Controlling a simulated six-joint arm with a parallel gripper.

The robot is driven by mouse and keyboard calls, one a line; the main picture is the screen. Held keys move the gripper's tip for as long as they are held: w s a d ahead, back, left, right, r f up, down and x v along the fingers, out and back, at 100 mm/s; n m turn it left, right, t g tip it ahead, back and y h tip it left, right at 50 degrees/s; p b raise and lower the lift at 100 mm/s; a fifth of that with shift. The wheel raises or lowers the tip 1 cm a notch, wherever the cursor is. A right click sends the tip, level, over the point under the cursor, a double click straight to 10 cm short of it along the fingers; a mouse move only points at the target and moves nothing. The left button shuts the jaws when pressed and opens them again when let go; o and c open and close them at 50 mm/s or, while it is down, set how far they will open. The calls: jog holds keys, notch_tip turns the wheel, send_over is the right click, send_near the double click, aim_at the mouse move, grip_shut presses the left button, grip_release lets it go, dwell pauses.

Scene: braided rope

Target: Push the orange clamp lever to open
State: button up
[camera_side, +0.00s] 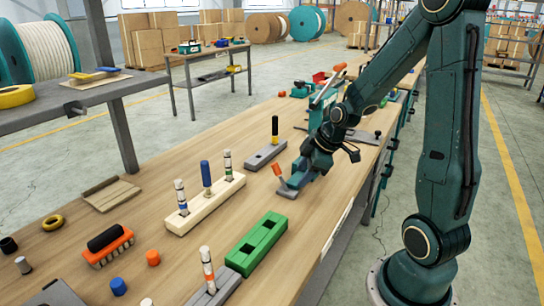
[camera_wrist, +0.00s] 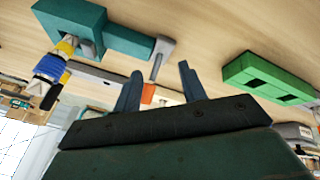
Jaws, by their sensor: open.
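An orange clamp lever (camera_side: 278,171) stands tilted on a small grey clamp base (camera_side: 288,190) near the middle of the bench in the side view. My gripper (camera_side: 298,174) is low over the bench, just right of the lever and close to it. Whether they touch I cannot tell. In the wrist view, my gripper (camera_wrist: 160,82) has its two dark fingers spread apart, with nothing held. A small orange patch (camera_wrist: 148,93) shows between the fingers, partly hidden by the gripper body; it may be the lever.
A cream block with upright pegs (camera_side: 205,205) stands left of my gripper. A grey block with a black-handled peg (camera_side: 265,155) is behind the lever. A green block with square holes (camera_side: 257,243) lies in front. Bare wood (camera_side: 140,165) shows at the left.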

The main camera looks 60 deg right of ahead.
jog(key=v, duration=1.2)
jog(key=s+a+r+m, duration=0.2)
jog(key=s+a, duration=0.1)
jog(key=a, duration=0.4)
jog(key=s+a+r+m, duration=0.2)
jog(key=s+a+m, duration=0.1)
jog(key=a, duration=0.5)
jog(key=shift+s+m, duration=0.3)
jog(key=shift+s, duration=0.2)
jog(key=shift+s, duration=0.1)
dwell(0.4)
jog(key=shift+s+a+m, duration=0.5)
jog(key=shift+s+a, duration=0.05)
jog(key=shift+s, duration=0.15)
